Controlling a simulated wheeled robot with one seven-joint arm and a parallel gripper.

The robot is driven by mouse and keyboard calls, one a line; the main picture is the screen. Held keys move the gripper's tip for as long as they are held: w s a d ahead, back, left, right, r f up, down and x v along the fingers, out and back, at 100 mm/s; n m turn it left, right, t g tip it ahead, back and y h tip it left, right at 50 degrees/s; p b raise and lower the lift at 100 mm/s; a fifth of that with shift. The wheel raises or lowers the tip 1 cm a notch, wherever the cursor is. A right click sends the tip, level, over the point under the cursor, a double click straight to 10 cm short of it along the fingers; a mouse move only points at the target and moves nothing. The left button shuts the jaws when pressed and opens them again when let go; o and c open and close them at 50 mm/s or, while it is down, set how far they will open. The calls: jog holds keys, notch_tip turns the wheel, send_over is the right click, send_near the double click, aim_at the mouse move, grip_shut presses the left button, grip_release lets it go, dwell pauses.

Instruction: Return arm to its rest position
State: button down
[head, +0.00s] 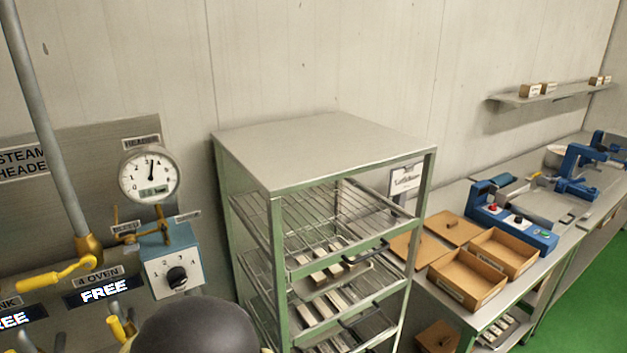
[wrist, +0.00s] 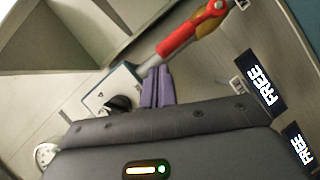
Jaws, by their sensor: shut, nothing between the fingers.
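My gripper (wrist: 157,87) shows in the wrist view with its two purple fingers pressed together and nothing between them. Beyond the fingertips are a pale control plate (wrist: 97,98) with a black knob (wrist: 121,103) and a red-handled valve (wrist: 178,38). The fingertips overlap the plate's edge in the picture; I cannot tell the gap. In the head view a dark rounded part of my arm fills the bottom edge, and my fingers are hidden there.
A green-framed rack (head: 278,255) with wire shelves stands right of the steam panel (head: 80,140). The panel carries a gauge (head: 149,174), a selector box (head: 174,273) and a yellow-handled valve (head: 58,274). A bench with wooden boxes (head: 467,279) is at right; green floor (head: 590,310) is clear.

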jog(key=w+d+m+g+b, duration=0.1)
jog(key=w+d+m+g, duration=0.25)
jog(key=d, duration=0.65)
jog(key=w+d+m+g, duration=0.2)
jog(key=w+d+m, duration=0.15)
jog(key=d, duration=0.75)
jog(key=s+d+f+m+g+h, duration=0.1)
jog(key=s+d+m+g, duration=0.2)
jog(key=s+d, duration=0.5)
jog(key=s+d+f+m+g+h+b, duration=0.1)
jog(key=s+d+m+g, duration=0.2)
jog(key=d, duration=1.2)
jog(key=s+m, duration=0.2)
jog(key=s, duration=0.3)
jog(key=shift+f+m+b, duration=0.3)
jog(key=shift+d, duration=0.1)
jog(key=shift+s+a, duration=0.1)
jog(key=shift+a, duration=0.1)
